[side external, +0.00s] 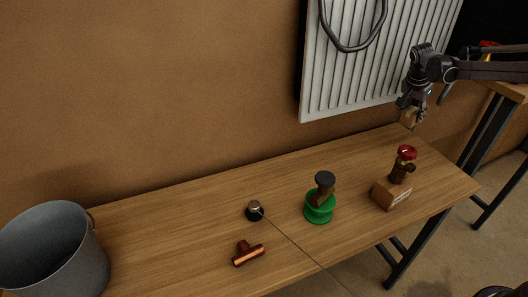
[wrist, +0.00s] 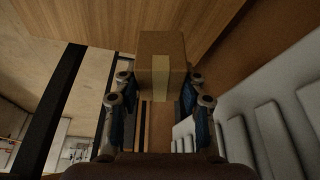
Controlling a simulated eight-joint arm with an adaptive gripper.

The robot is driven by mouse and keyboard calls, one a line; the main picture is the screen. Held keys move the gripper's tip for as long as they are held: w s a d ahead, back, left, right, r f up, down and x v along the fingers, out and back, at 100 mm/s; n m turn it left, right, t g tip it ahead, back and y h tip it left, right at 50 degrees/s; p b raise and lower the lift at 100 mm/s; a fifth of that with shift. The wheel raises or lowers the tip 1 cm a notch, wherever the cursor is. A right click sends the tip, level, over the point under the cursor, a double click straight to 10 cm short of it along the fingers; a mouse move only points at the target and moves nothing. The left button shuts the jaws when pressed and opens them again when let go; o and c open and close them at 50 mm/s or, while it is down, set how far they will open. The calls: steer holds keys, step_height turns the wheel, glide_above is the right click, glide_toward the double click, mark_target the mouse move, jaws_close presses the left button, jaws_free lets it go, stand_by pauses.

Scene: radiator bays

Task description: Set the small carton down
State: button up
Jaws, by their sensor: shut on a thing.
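The small carton (wrist: 161,60) is a brown box with a paler tape strip down its middle. My gripper (wrist: 161,92) is shut on it, one finger against each side, in the wrist view. In the side view, my gripper (side external: 408,108) holds the carton (side external: 408,118) in the air above the far right end of the wooden table (side external: 150,215). My fingers partly hide the carton there.
A red-topped valve (side external: 403,165) stands on a brown block (side external: 391,193) at the table's right. A green-based item (side external: 319,210), a dark knob (side external: 254,211) and a copper-brown fitting (side external: 248,254) stand further left. A grey bucket (side external: 52,255) is far left. A white radiator (side external: 375,60) is behind.

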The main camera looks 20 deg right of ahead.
steer(key=s+a+r+n+t+y, duration=0.1)
steer(key=s+a+r+n, duration=0.15)
steer(key=a, duration=0.55)
steer(key=s+a+r+n+t+y, duration=0.15)
steer(key=a+n, duration=0.25)
steer(key=a, duration=0.5)
steer(key=s+a+r+n, duration=0.2)
steer(key=s+a+n, duration=0.15)
steer(key=a, duration=0.45)
steer(key=w+a+f+n+y, duration=0.15)
steer(key=a+n+y, duration=0.35)
steer(key=a+n, duration=1.5)
steer(key=s+a+f+n+g, duration=0.1)
steer(key=s+a+f, duration=0.2)
steer(key=a, duration=0.9)
steer(key=s+a+f+n+g+y, duration=0.1)
steer(key=s+a+f, duration=0.2)
steer(key=a, duration=0.8)
steer(key=s+a+f+n+g, duration=0.1)
steer(key=s+a+f, duration=0.3)
steer(key=a, duration=0.8)
steer(key=shift+a+f+g, duration=0.35)
steer(key=shift+f, duration=0.2)
steer(key=shift+a+f, duration=0.25)
steer(key=shift+f, duration=1.9)
steer(key=shift+f, duration=0.1)
